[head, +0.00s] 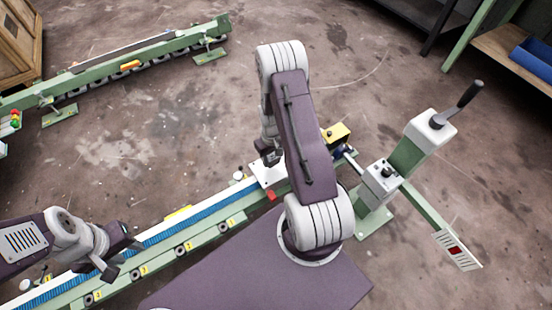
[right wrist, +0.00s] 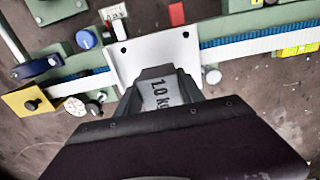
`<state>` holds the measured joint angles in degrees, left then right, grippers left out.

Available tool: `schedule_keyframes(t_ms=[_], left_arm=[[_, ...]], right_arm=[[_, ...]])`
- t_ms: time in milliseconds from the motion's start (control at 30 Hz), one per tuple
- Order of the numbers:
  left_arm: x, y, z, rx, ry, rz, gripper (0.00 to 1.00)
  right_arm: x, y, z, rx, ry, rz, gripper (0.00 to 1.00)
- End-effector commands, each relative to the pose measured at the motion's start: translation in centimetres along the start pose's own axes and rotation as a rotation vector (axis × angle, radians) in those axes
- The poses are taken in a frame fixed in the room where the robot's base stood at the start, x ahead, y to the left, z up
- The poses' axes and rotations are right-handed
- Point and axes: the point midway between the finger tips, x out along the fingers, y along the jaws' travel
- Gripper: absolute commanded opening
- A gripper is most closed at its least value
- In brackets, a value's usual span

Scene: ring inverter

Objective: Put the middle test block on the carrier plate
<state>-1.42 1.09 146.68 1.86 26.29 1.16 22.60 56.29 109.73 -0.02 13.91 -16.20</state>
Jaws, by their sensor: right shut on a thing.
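A grey block marked "1.0 KG" (right wrist: 163,92) is between the fingers of my right gripper (right wrist: 165,88), which is shut on it. No other test block shows clearly, so I cannot tell from the picture whether this is the middle one. The white carrier plate (right wrist: 125,62) lies just beyond the block in the right wrist view. The block overlaps its near edge there; contact is unclear. In the head view the plate (head: 262,180) is partly hidden by my right arm, with the right gripper (head: 270,158) over it. My left gripper (head: 124,258) is open and empty at lower left.
A green rail with a blue belt (head: 165,240) runs diagonally to the plate. A lever stand (head: 405,160) and a yellow box (head: 336,133) are at right. Another green rail (head: 130,60) stands at upper left. The floor between is mostly clear.

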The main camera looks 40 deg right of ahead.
Motion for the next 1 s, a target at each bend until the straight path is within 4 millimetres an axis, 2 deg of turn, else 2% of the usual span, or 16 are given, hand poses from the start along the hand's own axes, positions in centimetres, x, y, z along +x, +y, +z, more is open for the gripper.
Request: schedule_keyframes(t_ms=[200,567,600,667,700,1000], left_arm=[[2.8,-0.1,0.3,0.000,0.000,0.000,0.36],[2.6,-0.1,0.3,0.000,0.000,0.000,0.36],[2.6,-0.1,0.3,0.000,0.000,0.000,0.36],[2.6,-0.1,0.3,0.000,0.000,0.000,0.36],[2.6,-0.1,0.3,0.000,0.000,0.000,0.36],[2.4,-0.1,0.2,0.000,0.000,0.000,0.36]], right_arm=[[3.8,0.0,0.0,0.000,0.000,0.000,0.00],[3.9,0.1,0.0,0.000,0.002,0.000,0.00],[4.0,0.0,0.1,0.000,0.000,0.000,0.48],[4.0,0.0,0.1,0.000,0.000,0.000,0.65],[4.0,0.0,0.1,0.000,0.000,0.000,0.67],[3.6,0.0,0.0,0.000,0.000,0.000,0.67]])
